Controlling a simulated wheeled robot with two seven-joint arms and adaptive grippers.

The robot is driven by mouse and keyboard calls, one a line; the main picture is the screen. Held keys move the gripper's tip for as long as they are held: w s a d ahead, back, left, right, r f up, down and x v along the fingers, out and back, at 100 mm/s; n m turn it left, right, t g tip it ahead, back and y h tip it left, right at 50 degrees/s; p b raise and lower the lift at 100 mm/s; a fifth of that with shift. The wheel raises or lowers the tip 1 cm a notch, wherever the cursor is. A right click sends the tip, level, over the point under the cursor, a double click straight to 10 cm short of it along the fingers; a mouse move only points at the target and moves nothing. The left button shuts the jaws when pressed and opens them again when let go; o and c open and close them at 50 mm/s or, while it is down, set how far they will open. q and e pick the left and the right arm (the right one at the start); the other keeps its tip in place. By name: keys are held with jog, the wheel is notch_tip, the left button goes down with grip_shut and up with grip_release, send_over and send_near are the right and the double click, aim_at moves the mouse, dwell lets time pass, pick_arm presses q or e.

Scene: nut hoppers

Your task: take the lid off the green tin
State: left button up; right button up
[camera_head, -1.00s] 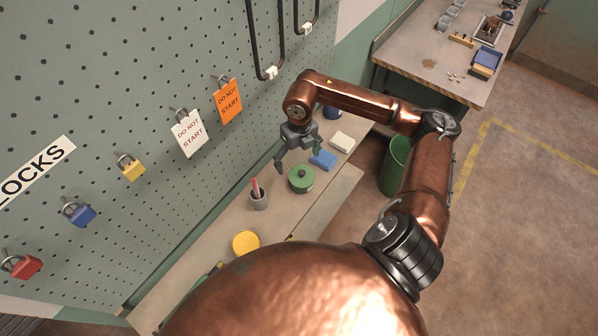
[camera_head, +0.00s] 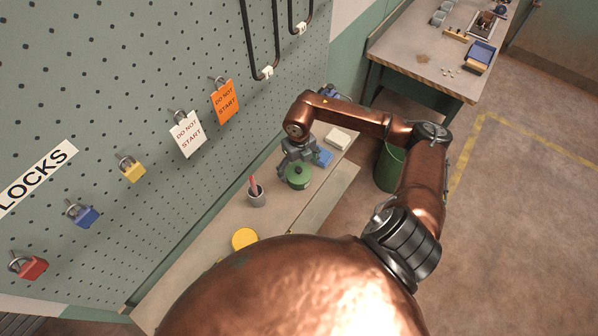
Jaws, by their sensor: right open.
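The green tin (camera_head: 297,180) stands upright on the narrow bench below the pegboard, with its green lid on top. My right gripper (camera_head: 296,169) points down at the tin, its fingers open and close about the lid. The far finger and the exact contact are partly hidden, so I cannot tell whether the fingers touch the lid. My left gripper is not in view.
A grey cup (camera_head: 257,196) with a red item stands left of the tin. A yellow round thing (camera_head: 244,239) lies nearer. A blue block (camera_head: 324,157) and a white block (camera_head: 338,138) sit beyond the tin. A green bin (camera_head: 389,168) stands on the floor.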

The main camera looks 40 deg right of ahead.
jog(key=shift+s+f, duration=0.1)
grip_shut()
dwell(0.8)
